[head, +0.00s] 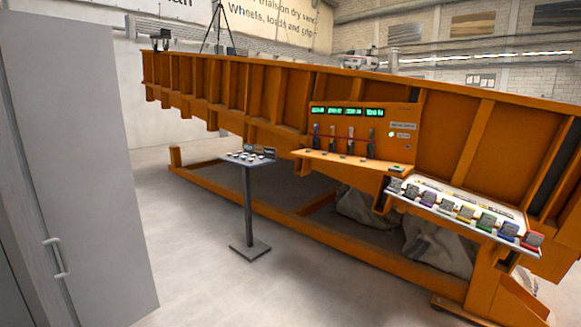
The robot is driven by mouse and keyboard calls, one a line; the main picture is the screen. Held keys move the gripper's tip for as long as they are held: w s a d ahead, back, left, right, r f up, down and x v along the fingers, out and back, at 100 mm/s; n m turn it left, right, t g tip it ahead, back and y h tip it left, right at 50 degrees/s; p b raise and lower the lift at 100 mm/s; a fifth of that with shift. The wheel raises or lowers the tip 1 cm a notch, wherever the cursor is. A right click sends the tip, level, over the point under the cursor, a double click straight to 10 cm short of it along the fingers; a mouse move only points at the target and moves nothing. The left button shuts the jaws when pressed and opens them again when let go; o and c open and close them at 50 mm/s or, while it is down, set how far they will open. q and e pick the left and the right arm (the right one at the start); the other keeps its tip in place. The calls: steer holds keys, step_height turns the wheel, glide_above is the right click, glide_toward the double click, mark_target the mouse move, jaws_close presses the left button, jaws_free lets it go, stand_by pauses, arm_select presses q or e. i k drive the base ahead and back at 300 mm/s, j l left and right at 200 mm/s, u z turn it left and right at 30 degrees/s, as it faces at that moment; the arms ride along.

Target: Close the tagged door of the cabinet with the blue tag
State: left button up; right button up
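A tall light grey cabinet door panel (95,160) fills the left side of the head view, running out of the top-left and bottom of the picture. A pale bar handle (55,257) shows low down near its left edge. A darker grey strip (30,215) stands to the left of the panel. I cannot tell how far the door stands open. No blue tag shows on the visible cabinet surfaces. Neither of my grippers is in view.
A large orange tilting sandbed (240,85) crosses the view, with a lever panel (360,130) and a shelf of coloured-edged blocks (465,213). A small dark pedestal stand (249,205) stands before it. The pale floor (190,260) between door and pedestal is clear.

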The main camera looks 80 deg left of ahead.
mark_target(61, 74)
steer(key=j+u, duration=0.4)
steer(key=i+j+u, duration=0.1)
steer(key=j+u, duration=0.3)
steer(key=i+j+u, duration=0.15)
steer(key=j+u, duration=0.25)
steer(key=i+j+u, duration=0.2)
steer(key=j+u, duration=0.2)
steer(key=i+j+u, duration=0.25)
steer(key=u, duration=0.15)
steer(key=i+j+u, duration=0.3)
steer(key=u, duration=0.15)
steer(key=i+j+u, duration=0.4)
steer(key=i+u, duration=0.75)
steer(key=u, duration=0.15)
steer(key=i+u, duration=0.35)
steer(key=i, duration=0.15)
steer(key=i+l+u, duration=0.25)
steer(key=i+u, duration=0.15)
steer(key=i+l+u, duration=0.5)
steer(key=u, duration=0.3)
steer(key=i+l+u, duration=0.25)
steer(key=u, duration=0.15)
steer(key=i+l+u, duration=0.2)
steer(key=l+u, duration=0.25)
steer(key=i+l+u, duration=0.15)
steer(key=u, duration=0.3)
steer(key=l+u, duration=0.85)
